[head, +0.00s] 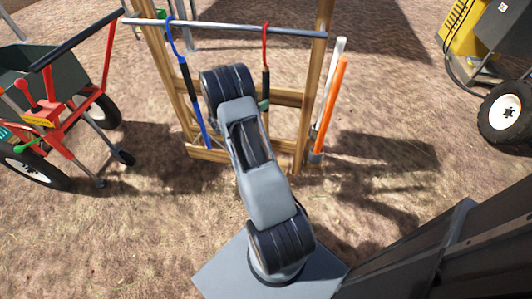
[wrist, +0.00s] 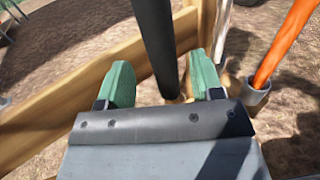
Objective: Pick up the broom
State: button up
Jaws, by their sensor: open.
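A wooden rack with a metal top bar holds hanging long-handled tools; no broom head shows, so I cannot tell which is the broom. One tool with a black handle (head: 266,82) hangs from a red loop, its lower part hidden behind my arm. A black handle (wrist: 154,38) also shows in the wrist view, running down between the green fingers of my gripper (wrist: 162,80). My gripper is open, with a finger on each side of the handle and gaps visible. In the head view my arm hides most of the gripper; a green fingertip shows beside the hanging handle.
A blue tool (head: 194,105) hangs left on the rack (head: 318,60). An orange pole (head: 331,100) and a white pole (head: 334,65) stand at its right post. A wheeled cart (head: 60,60) is left, a yellow machine (head: 464,28) upper right. Bare ground lies between.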

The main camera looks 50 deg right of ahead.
aim_at(267, 97)
jog(key=d, duration=0.2)
jog(key=d+b, duration=0.1)
jog(key=d, duration=0.1)
jog(key=shift+s+f, duration=0.25)
jog(key=shift+d, duration=0.6)
grip_shut()
jog(key=shift+r, duration=0.1)
